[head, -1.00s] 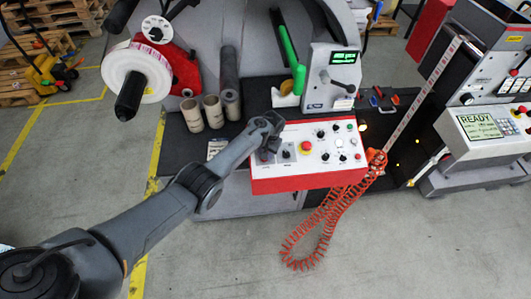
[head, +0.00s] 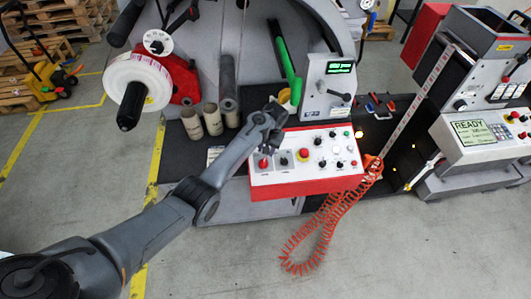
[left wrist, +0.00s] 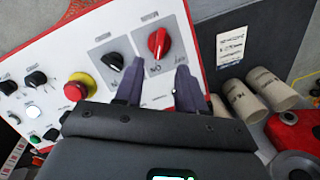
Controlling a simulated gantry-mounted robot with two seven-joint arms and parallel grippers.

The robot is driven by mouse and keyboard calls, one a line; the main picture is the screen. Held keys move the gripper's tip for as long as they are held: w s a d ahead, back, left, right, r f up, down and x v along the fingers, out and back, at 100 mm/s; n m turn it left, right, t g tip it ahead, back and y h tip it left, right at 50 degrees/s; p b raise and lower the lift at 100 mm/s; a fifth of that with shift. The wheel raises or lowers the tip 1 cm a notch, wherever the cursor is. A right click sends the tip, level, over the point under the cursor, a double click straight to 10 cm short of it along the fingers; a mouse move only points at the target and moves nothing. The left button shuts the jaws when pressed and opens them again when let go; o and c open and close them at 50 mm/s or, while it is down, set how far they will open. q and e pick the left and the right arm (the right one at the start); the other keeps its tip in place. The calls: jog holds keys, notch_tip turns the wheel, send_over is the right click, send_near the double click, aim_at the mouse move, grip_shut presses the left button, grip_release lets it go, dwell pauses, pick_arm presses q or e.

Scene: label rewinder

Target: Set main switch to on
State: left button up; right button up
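The main switch is a red rotary knob (left wrist: 158,42) on a grey plate on the white control panel; it also shows in the head view (head: 263,163) at the panel's left end. In the left wrist view its ridge runs roughly up and down, with its lower end appearing nearest the ON label; the OFF label is to the right. My left gripper (left wrist: 157,88) is open and empty, its two fingers apart and short of the knob. In the head view the left gripper (head: 268,140) is just above the knob. My right gripper is not in view.
A black knob (left wrist: 114,61) sits beside the main switch. A red emergency stop (left wrist: 76,88) on a yellow ring and several other knobs fill the white panel (head: 325,178). Cardboard cores (head: 212,119) stand left of the panel. A coiled red hose (head: 318,238) hangs from its right side.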

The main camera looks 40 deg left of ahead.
pick_arm(q)
jog(key=shift+d+r, duration=0.15)
jog(key=shift+r, duration=0.75)
